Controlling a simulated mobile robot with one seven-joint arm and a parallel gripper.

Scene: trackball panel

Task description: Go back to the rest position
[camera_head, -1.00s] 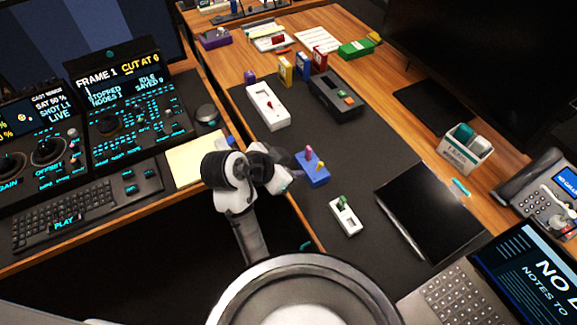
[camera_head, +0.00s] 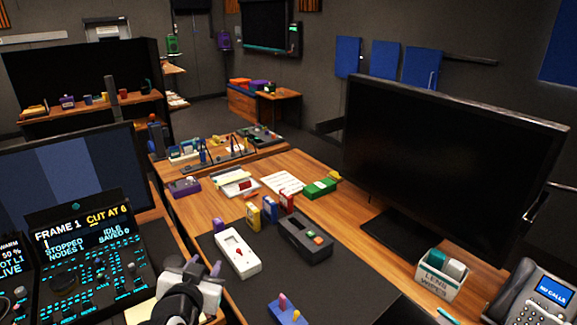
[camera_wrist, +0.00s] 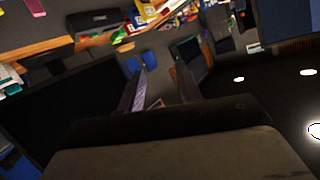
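My gripper (camera_head: 205,265) is at the lower left of the head view, pointing away from me and upward, beside the trackball panel's right side. Its two fingers stand apart with nothing between them. The wrist view shows the same fingers (camera_wrist: 158,88) apart and empty, with a tilted view of the room beyond. The trackball panel (camera_head: 92,275) stands on the left desk, with a lit screen reading "FRAME 1", "CUT AT 6", "STOPPED" and "SAVED 0". My gripper touches nothing that I can see.
A white box with a red switch (camera_head: 236,252) and a dark box (camera_head: 305,240) lie on the dark mat to the right. A large monitor (camera_head: 440,165) stands at right.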

